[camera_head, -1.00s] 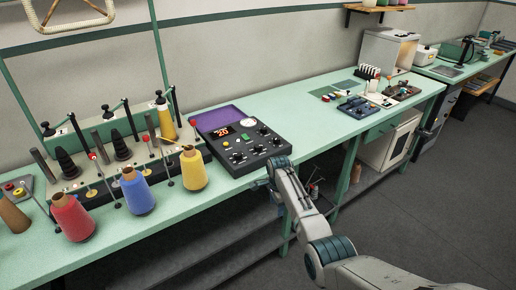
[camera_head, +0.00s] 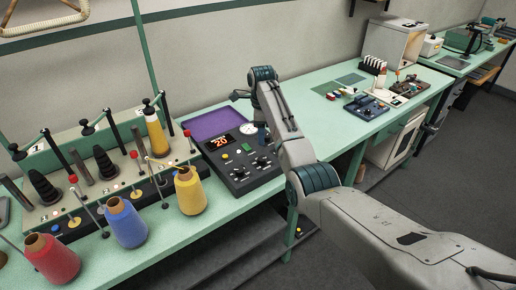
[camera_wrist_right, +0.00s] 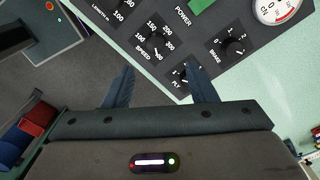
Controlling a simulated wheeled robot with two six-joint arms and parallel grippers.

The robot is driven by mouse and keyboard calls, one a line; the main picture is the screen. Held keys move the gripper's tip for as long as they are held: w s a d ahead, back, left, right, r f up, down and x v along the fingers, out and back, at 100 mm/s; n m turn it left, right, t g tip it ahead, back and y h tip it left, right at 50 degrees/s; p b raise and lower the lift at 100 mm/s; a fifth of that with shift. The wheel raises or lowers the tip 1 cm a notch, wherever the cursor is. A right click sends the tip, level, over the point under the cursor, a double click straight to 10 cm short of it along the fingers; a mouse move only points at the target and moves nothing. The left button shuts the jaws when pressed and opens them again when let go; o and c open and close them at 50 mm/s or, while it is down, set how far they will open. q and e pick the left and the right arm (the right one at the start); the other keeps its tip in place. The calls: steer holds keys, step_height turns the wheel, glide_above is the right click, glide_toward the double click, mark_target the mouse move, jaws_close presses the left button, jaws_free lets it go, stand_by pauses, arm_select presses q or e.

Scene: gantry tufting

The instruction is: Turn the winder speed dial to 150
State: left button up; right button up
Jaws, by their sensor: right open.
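My right gripper (camera_head: 238,95) is above the back of the box in the head view. In the wrist view its fingers (camera_wrist_right: 160,68) are apart and empty, below the speed dial and apart from it. My left gripper is not in view.
The ply dial (camera_wrist_right: 182,78) lies between my fingertips in the wrist view, and the brake dial (camera_wrist_right: 233,46) is to their right. A round gauge (camera_head: 248,128) sits on the box. Yellow (camera_head: 190,192), blue (camera_head: 125,223) and red (camera_head: 52,259) cones stand left of the box.

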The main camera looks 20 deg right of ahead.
mark_target(262, 158)
steer(key=f, duration=0.1)
steer(key=s+f+p, duration=0.1)
steer(key=shift+s+f, duration=0.2)
steer(key=shift+f, duration=0.15)
step_height(262, 158, down, 3)
steer(key=shift+f+p, duration=0.1)
steer(key=shift+p, duration=0.55)
steer(key=f, duration=0.3)
steer(key=shift+w, duration=0.3)
steer(key=shift+s+f, duration=0.1)
steer(key=shift+f, duration=0.4)
steer(key=shift+c, duration=0.8)
steer(key=c, duration=0.8)
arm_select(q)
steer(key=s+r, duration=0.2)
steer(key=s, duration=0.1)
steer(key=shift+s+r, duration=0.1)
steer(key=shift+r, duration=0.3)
